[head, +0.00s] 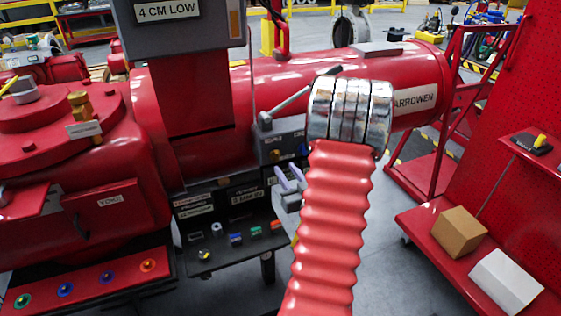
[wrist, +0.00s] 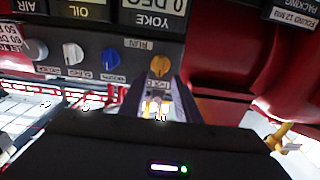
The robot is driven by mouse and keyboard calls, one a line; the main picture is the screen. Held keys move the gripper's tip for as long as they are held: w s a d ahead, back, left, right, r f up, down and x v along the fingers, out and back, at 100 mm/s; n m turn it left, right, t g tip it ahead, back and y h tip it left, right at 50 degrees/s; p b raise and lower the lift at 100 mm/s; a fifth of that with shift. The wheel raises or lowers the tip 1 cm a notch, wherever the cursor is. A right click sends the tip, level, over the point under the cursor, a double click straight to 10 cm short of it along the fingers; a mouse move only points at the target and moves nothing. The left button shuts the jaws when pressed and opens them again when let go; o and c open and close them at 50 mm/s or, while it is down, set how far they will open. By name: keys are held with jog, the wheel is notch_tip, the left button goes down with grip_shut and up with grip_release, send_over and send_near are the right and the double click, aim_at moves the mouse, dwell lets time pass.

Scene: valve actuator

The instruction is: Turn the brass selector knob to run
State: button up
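The brass selector knob (wrist: 160,66) shows in the wrist view on a dark panel, beside the RUN label (wrist: 137,43). I cannot read the exact setting of its pointer. My gripper (wrist: 158,84) is open, with one finger on either side below the knob in the picture. The fingertips are close to the knob, and I cannot tell whether they touch it. In the head view my gripper (head: 289,177) is in front of the low panel under the red cylinder.
A blue knob (wrist: 110,58) and a white knob (wrist: 73,53) sit left of the brass one. A red housing (wrist: 225,60) bulges to the right of the panel. A red shelf unit (head: 455,245) with boxes stands at the head view's right.

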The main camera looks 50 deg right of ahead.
aim_at(278, 157)
jog(key=x, duration=0.6)
jog(key=shift+c, duration=0.5)
grip_shut()
jog(key=shift+d, duration=0.1)
